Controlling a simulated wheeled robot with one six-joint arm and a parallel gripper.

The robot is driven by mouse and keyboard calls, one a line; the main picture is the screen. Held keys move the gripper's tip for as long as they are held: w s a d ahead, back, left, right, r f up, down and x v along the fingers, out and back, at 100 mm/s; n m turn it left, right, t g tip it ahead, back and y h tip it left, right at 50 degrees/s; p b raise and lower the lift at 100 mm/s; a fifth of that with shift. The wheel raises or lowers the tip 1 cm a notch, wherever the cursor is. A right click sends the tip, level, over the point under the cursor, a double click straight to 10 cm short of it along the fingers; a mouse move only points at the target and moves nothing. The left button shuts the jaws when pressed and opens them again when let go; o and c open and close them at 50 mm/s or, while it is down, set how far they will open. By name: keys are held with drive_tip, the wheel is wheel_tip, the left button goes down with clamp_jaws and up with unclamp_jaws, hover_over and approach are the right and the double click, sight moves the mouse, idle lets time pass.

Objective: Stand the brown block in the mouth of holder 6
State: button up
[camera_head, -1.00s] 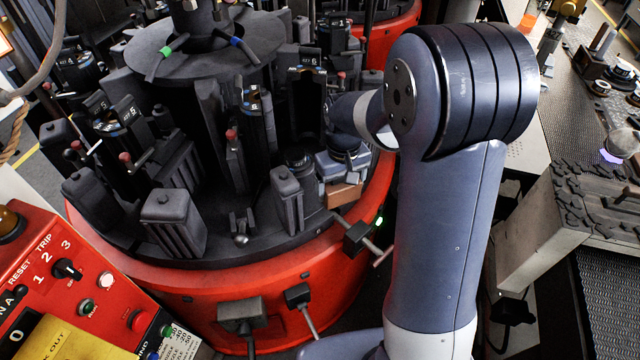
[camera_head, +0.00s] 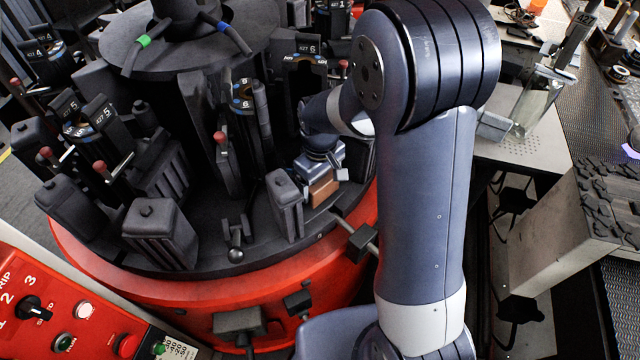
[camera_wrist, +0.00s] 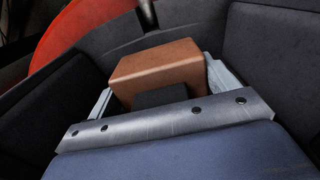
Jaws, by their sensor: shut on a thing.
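The brown block (camera_head: 322,192) is held low between the fingers of my gripper (camera_head: 324,184), over the near right part of the dark rotary table. In the wrist view the block (camera_wrist: 158,68) sits between two pale metal fingers (camera_wrist: 160,85), and a dark pad covers part of its near face.
A grey canister-like block (camera_head: 285,201) stands close left of my gripper. A dark upright with a red-knobbed lever (camera_head: 221,138) is further left. The red table rim (camera_head: 255,273) curves in front. A red control panel (camera_head: 60,310) is at lower left.

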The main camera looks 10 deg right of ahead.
drive_tip(key=shift+f, duration=0.75)
drive_tip(key=shift+f, duration=0.15)
drive_tip(key=o, duration=1.6)
wheel_tip(320, 180, up, 12)
drive_tip(key=shift+r, duration=0.15)
